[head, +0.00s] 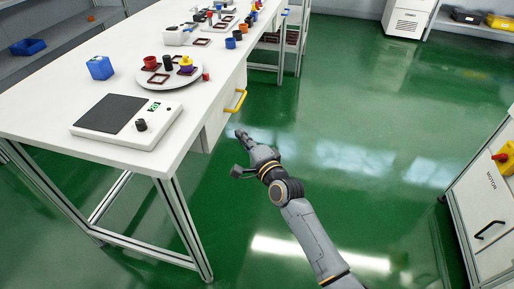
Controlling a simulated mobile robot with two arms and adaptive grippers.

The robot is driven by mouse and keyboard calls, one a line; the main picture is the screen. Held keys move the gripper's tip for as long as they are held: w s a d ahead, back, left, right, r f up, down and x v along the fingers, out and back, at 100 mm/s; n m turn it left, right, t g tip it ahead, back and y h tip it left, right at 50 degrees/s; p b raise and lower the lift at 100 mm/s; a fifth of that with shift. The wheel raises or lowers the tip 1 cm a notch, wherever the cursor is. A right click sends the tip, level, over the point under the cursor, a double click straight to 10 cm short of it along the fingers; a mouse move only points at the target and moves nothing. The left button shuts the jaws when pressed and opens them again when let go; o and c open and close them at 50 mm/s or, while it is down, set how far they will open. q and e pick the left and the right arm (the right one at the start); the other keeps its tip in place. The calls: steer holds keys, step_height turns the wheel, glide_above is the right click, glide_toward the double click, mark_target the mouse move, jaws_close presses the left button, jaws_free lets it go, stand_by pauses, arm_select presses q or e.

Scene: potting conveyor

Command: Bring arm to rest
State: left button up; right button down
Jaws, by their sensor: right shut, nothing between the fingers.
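My right arm reaches in from the bottom right. Its gripper (241,134) is shut and empty, in the open space just off the right side of the white workbench (60,171). In the picture it lies below the yellow handle (235,102) of the bench drawer. I cannot tell the exact gap between the fingers and the bench. My left gripper is not in view.
A scale (157,131) stands at the bench's near corner. Behind it are a blue box (100,67) and a round tray (142,78) with small items. A cabinet (484,205) stands at the right. Green floor (350,110) between is clear.

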steer(key=v, duration=0.6)
steer(key=s+d+f+n+g+h, duration=0.2)
steer(key=s+d+f+n+g, duration=0.3)
steer(key=f, duration=0.6)
steer(key=s+d+f+n+g+h, duration=0.1)
steer(key=s+d+f+h, duration=0.15)
steer(key=s+f, duration=0.75)
steer(key=s+d+f+n+g+h, duration=0.1)
steer(key=s+d+f+n+g, duration=0.3)
steer(key=f, duration=0.9)
steer(key=s+d+f+n+g+h, duration=0.2)
steer(key=s+d+f, duration=0.3)
steer(key=s, duration=0.5)
steer(key=s+d+f+n+g+h, duration=0.1)
steer(key=s+d+f+n, duration=0.1)
steer(key=s+d+f, duration=0.55)
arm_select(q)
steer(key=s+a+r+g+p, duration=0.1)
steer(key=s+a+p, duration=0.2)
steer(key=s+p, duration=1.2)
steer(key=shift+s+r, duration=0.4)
arm_select(e)
steer(key=s+r, duration=0.3)
steer(key=s, duration=0.5)
steer(key=s+r+g, duration=0.1)
steer(key=s+r, duration=0.2)
steer(key=s, duration=0.5)
steer(key=shift+g, duration=0.3)
steer(key=shift+d+h, duration=0.1)
steer(key=shift+h, duration=0.15)
